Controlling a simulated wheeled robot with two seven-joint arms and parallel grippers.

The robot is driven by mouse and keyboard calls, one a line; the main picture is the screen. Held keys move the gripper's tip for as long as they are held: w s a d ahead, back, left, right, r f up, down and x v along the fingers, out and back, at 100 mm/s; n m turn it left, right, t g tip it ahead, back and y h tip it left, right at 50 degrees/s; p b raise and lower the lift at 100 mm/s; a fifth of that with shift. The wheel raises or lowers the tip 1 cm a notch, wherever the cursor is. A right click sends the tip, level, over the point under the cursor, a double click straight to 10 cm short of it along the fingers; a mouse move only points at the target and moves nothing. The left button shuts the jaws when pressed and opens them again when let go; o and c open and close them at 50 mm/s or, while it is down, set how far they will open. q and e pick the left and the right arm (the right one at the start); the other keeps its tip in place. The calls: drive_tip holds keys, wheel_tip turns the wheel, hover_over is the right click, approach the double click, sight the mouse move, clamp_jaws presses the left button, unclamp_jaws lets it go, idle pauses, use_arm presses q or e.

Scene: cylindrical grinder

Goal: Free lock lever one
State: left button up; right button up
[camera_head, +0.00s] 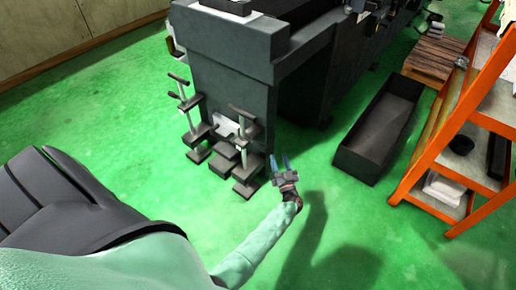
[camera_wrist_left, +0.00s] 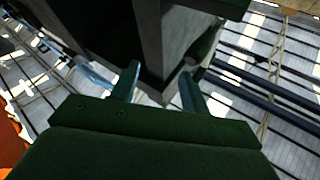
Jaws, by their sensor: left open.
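Two dark lock levers with T-shaped handles stand at the end of the grey grinder (camera_head: 225,60) in the head view. One lever (camera_head: 181,100) is at the left and the other lever (camera_head: 242,135) is at the right corner. I cannot tell which is lever one. My left gripper (camera_head: 280,163) is open and empty, to the right of the right lever and apart from it. In the left wrist view its two blue fingers (camera_wrist_left: 160,88) are spread, with dark machine surfaces beyond them. No lever can be made out clearly there. My right gripper is not in view.
A long black bin (camera_head: 378,137) lies on the green floor (camera_head: 300,235) at the right. An orange rack (camera_head: 465,125) stands beyond it, with a wooden pallet (camera_head: 435,52) behind. Floor is clear around my left gripper.

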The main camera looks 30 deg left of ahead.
sight(255, 141)
use_arm(q)
drive_tip(key=shift+w+a+r+n+g+y, duration=0.1)
drive_tip(key=shift+a+r+n+g+y, duration=0.6)
drive_tip(key=shift+a+g, duration=1.1)
drive_tip(key=shift+w+a+r+n+g+y, duration=0.15)
drive_tip(key=shift+a+r+n+g+y, duration=0.2)
drive_tip(key=shift+a+n+g+y, duration=1.05)
drive_tip(key=shift+w+a+r+n+g+y, duration=0.1)
drive_tip(key=shift+a+r+n+g+y, duration=0.4)
drive_tip(key=shift+a+g, duration=1.7)
drive_tip(key=shift+a+t, duration=0.35)
drive_tip(key=shift+t, duration=0.05)
drive_tip(key=shift+c, duration=0.5)
clamp_jaws()
